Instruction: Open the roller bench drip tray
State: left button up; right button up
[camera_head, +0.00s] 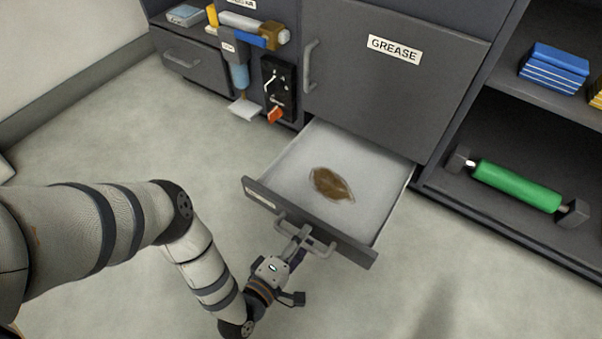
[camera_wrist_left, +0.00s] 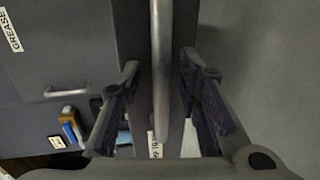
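The drip tray (camera_head: 290,165) is a pale, shallow drawer at the bottom of the bench, pulled well out, with a brown stain inside. Its dark front panel (camera_head: 348,246) carries a bar handle (camera_head: 322,250). My left gripper (camera_head: 298,240) is at the left part of that handle. In the left wrist view the handle bar (camera_wrist_left: 161,60) runs between the two fingers of my left gripper (camera_wrist_left: 158,75), with a gap visible on both sides, so the fingers are open around it. My right gripper is in neither view.
Above the tray is a closed grey door labelled GREASE (camera_head: 394,50). A green roller (camera_head: 517,186) lies on the lower right shelf, and blue blocks (camera_head: 553,68) sit above it. A closed drawer (camera_head: 190,66) is at the left. The floor before the tray is clear.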

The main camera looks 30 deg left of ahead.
pick_arm(q)
jog(key=v, duration=1.2)
